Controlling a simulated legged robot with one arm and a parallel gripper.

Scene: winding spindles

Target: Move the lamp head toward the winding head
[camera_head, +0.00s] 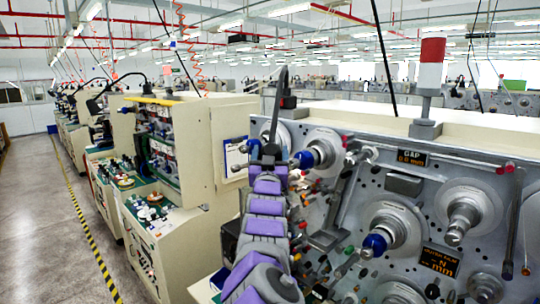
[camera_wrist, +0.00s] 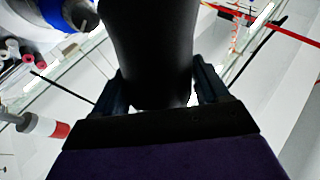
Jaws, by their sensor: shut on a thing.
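The black lamp has a thin curved neck (camera_head: 281,88) that rises above the top edge of the near machine and bends down to my gripper (camera_head: 269,152). In the wrist view, my gripper (camera_wrist: 160,92) is shut around the black lamp head (camera_wrist: 150,45), with one finger on each side. The lamp head hides much of that view. In the head view, the winding spindle with a blue tip (camera_head: 305,158) is just right of my gripper. A second blue-tipped spindle (camera_head: 375,243) sits lower right. A blue-ringed spindle (camera_wrist: 62,14) shows at the wrist view's upper left.
The grey machine panel (camera_head: 345,215) carries several spindles, knobs and rods close to my arm. A red-and-white signal light (camera_head: 431,70) stands on its top. Cream machines (camera_head: 205,140) line the left, beside a clear aisle (camera_head: 45,220).

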